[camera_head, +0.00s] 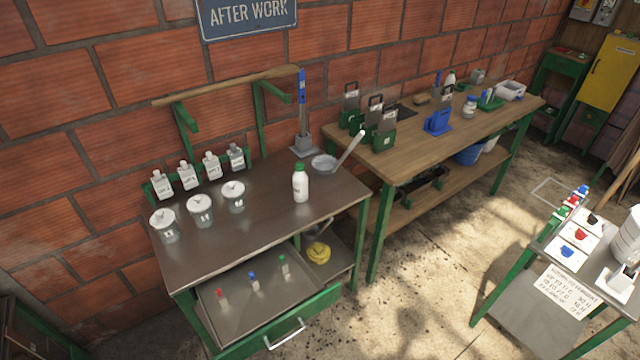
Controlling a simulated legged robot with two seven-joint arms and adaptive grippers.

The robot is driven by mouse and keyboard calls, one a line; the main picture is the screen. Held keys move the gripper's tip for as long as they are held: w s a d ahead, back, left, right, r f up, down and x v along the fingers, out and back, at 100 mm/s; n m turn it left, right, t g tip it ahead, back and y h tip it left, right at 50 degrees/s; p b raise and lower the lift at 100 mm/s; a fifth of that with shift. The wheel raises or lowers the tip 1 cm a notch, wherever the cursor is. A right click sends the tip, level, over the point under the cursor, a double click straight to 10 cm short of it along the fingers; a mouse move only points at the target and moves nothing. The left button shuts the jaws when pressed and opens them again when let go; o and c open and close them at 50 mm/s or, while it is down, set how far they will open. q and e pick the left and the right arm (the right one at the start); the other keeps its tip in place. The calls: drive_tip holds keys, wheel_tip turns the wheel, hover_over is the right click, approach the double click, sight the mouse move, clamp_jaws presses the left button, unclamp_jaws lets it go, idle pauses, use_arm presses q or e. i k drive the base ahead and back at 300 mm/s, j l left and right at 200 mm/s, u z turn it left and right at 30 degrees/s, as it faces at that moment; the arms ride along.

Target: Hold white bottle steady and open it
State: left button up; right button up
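A white bottle (301,186) with a green cap (299,167) stands upright on the dark metal-topped table, near its right side. The cap sits on top of the bottle. Neither of my grippers shows in the head view, and nothing touches the bottle.
Several lidded cups (200,212) and white bottles (186,175) stand on the table's left; a ladle (324,164) lies behind the white bottle. An open drawer (252,312) holds small capped vials. A wooden workbench (420,150) is at right. The tabletop's front middle is clear.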

sight(300, 179)
drive_tip(key=u, duration=0.5)
drive_tip(key=i+l+u, duration=0.15)
drive_tip(key=l+u, duration=0.2)
drive_tip(key=l, duration=0.15)
drive_tip(key=l+u, duration=0.3)
drive_tip(key=l, duration=0.2)
drive_tip(key=l+u, duration=0.35)
drive_tip(key=l, duration=0.25)
drive_tip(key=i, duration=0.05)
